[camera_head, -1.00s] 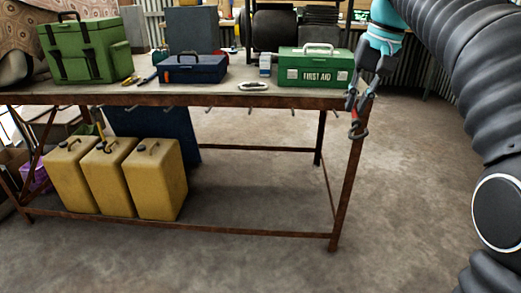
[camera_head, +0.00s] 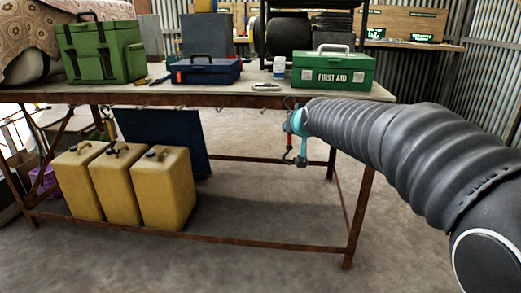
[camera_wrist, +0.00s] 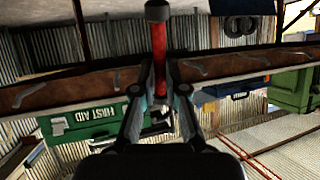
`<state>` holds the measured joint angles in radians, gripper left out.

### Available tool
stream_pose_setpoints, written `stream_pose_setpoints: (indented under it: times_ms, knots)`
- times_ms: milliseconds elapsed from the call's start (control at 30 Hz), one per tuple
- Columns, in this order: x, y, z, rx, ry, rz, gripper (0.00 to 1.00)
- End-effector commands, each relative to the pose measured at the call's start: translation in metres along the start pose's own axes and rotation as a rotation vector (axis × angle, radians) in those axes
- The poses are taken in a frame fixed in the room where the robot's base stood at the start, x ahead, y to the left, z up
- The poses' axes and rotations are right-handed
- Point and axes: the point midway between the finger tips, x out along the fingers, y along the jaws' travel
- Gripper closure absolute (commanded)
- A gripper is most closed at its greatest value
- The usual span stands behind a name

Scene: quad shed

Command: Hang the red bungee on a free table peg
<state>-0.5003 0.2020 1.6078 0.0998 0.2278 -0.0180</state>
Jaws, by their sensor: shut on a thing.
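The red bungee (camera_wrist: 158,62) stands out between the fingers of my gripper (camera_wrist: 160,85) in the wrist view, with a dark end at the top of that picture. My gripper (camera_head: 297,128) is shut on it, at the table's front edge below the first aid box. In the head view my arm partly hides the gripper, and a dark hook end hangs below it. The table (camera_head: 215,100) has small pegs along its rusty front rail, such as one peg (camera_wrist: 28,92) and another peg (camera_wrist: 195,71) in the wrist view. I cannot tell whether the bungee touches a peg.
A green first aid box (camera_head: 334,72), a blue toolbox (camera_head: 205,71) and a green case (camera_head: 102,50) stand on the table. Several yellow jerrycans (camera_head: 165,190) and a dark blue panel (camera_head: 165,140) are below it. The floor in front is clear.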

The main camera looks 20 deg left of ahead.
Motion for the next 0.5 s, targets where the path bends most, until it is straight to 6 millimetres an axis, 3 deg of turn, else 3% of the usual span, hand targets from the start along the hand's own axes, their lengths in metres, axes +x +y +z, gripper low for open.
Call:
stream_pose_setpoints:
  times_ms: [500]
  knots:
    - [0.017, -0.022, 0.01, -0.034, 0.143, -0.024, 1.0]
